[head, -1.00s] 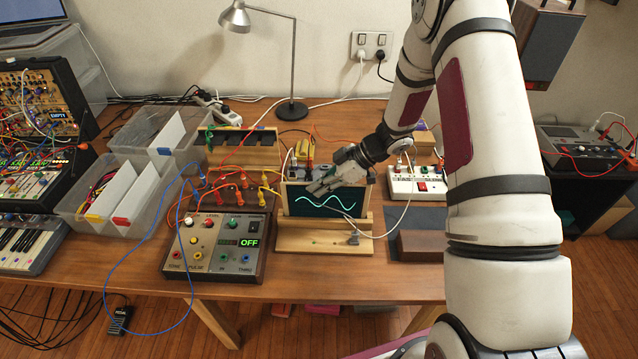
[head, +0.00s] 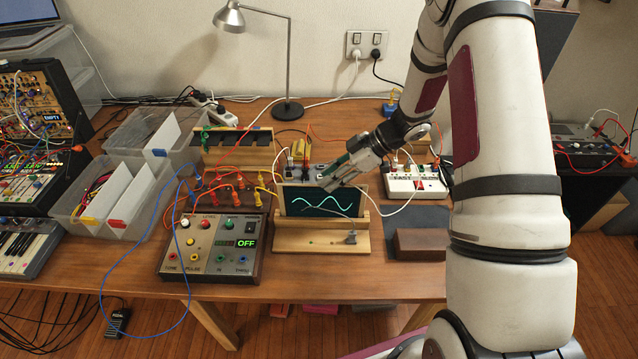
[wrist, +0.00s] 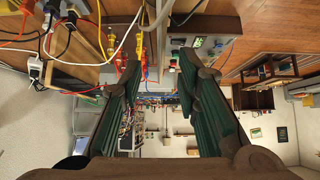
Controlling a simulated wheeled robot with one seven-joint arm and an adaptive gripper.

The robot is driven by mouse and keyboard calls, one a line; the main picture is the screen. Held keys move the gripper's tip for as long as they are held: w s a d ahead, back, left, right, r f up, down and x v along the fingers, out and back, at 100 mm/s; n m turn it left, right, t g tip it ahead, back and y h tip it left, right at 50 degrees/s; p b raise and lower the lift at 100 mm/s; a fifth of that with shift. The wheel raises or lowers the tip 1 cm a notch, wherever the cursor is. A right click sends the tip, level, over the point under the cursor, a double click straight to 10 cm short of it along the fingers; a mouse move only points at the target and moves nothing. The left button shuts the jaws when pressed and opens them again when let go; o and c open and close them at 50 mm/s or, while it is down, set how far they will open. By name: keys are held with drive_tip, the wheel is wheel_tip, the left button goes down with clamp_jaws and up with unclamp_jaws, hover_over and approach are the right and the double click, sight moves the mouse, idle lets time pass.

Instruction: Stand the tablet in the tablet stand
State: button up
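The tablet (head: 300,207) is a dark panel with a cyan wave on its screen. In the head view it stands upright, its lower edge at the ledge of the wooden tablet stand (head: 290,241). The tablet is not clearly made out in the wrist view.
A control box (head: 208,250) reading OFF stands left of the stand, with cables around it. A white power box (head: 416,183) and a brown block (head: 421,243) on a grey mat are at right. A desk lamp (head: 288,75) and a wooden rack (head: 238,152) are behind.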

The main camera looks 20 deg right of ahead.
drive_tip(key=v, duration=0.6)
drive_tip(key=shift+s+d+r, duration=0.1)
drive_tip(key=shift+d+r, duration=0.1)
drive_tip(key=shift+r, duration=0.05)
